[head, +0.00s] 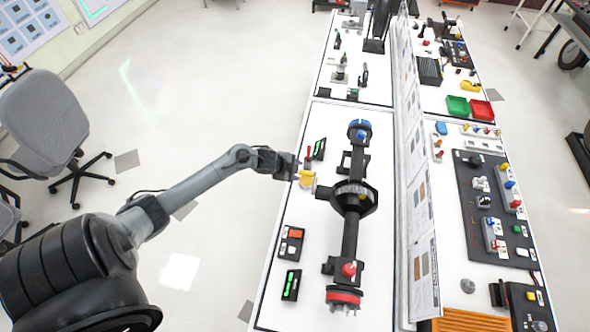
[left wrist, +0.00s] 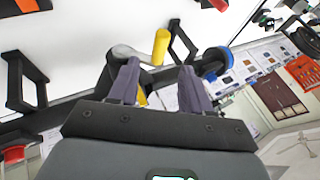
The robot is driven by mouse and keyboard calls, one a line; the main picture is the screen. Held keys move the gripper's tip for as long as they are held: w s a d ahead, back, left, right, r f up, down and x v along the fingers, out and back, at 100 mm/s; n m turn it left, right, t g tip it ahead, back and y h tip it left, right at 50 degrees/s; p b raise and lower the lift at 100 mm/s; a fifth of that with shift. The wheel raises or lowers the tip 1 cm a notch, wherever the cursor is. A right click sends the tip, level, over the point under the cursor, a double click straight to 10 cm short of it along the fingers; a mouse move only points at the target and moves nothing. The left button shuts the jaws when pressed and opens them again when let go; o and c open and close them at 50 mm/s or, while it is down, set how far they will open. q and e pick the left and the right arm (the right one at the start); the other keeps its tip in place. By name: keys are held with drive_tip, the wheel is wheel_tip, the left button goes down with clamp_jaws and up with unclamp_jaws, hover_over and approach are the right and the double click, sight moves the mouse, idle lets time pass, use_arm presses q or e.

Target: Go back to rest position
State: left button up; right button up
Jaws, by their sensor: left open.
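My left arm reaches in from the left, and its gripper (head: 308,176) is over the near table, beside the axle assembly. In the left wrist view the two dark fingers (left wrist: 158,82) are spread apart. A yellow part (head: 306,180) is at the fingertips in the head view. In the left wrist view a yellow cylinder (left wrist: 161,46) stands beyond the fingers, and another bit of yellow shows between them; I cannot tell whether they touch it. The dark axle (head: 350,236) lies lengthwise, with a blue end (head: 359,130) and a red end (head: 343,296). My right gripper is not in view.
Small trays (head: 291,284) lie on the table left of the axle. A tall panel (head: 418,200) divides the tables. Beyond it are a dark parts board (head: 468,215) and green (head: 457,106) and red bins (head: 482,110). A grey chair (head: 42,112) stands left; floor between is clear.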

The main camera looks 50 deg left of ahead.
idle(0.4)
use_arm(q)
drive_tip(key=s+d+f+g+h+p, duration=0.1)
drive_tip(key=s+d+f+h+p, duration=0.15)
drive_tip(key=s+d+f, duration=0.45)
drive_tip(key=s+d+r+n+p, duration=0.1)
drive_tip(key=s+d+r, duration=0.15)
drive_tip(key=d, duration=0.45)
drive_tip(key=s+d+r+p, duration=0.1)
drive_tip(key=s+d+r, duration=0.1)
drive_tip(key=s+d, duration=0.35)
drive_tip(key=s+d+r+n+g+y+p, duration=0.1)
drive_tip(key=s+d+r+n, duration=0.2)
drive_tip(key=r, duration=0.6)
drive_tip(key=s+d+r+n+g, duration=0.1)
drive_tip(key=s+d+r+n, duration=0.3)
drive_tip(key=r, duration=0.5)
drive_tip(key=shift+d+r+n+y+p, duration=0.15)
drive_tip(key=shift+d+n+y+p, duration=0.05)
drive_tip(key=shift+n+y+p, duration=0.2)
